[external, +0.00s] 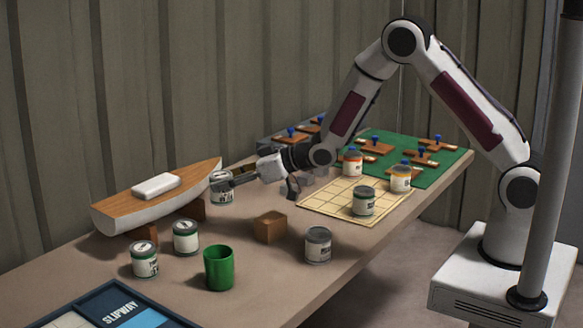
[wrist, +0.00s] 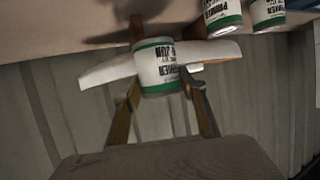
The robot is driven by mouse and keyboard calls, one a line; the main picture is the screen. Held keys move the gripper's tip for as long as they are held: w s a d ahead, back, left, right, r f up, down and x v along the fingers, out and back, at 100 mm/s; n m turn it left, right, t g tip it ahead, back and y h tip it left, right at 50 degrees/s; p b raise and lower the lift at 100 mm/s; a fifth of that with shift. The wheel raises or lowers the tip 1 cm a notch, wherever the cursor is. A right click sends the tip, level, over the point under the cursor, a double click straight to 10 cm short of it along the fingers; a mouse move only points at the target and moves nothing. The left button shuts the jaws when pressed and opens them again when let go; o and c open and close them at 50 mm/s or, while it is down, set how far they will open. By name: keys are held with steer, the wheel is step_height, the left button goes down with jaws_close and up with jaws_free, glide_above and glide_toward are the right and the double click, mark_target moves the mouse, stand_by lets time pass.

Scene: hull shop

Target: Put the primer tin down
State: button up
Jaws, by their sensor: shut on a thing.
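My gripper (external: 238,181) is shut on a primer tin (external: 222,188), a white-labelled can with a green band, beside the right end of the model hull. In the wrist view the same tin (wrist: 158,68) sits between the fingers, its lettering upside down. The external view does not clearly show a gap between the tin and the bench. Two similar tins stand on the bench at the near left, one (external: 145,260) in front of the other (external: 185,237). Another tin (external: 364,200) stands on the cream gridded mat (external: 318,207).
The hull (external: 120,217) carries a white block (external: 156,186). A green mug (external: 219,267), a wooden block (external: 270,227) and a grey-lidded tin (external: 318,245) stand on the bench. The blue Slipway board (external: 120,310) lies front left.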

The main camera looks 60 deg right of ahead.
mark_target(227, 195)
steer(key=shift+f, duration=2.05)
steer(key=shift+f, duration=0.1)
steer(key=shift+f, duration=1.8)
steer(key=shift+f, duration=0.1)
steer(key=o, duration=1.3)
steer(key=shift+f, duration=0.1)
steer(key=shift+o, duration=0.2)
steer(key=shift+r, duration=0.2)
steer(key=shift+v, duration=6)
steer(key=shift+d, duration=0.1)
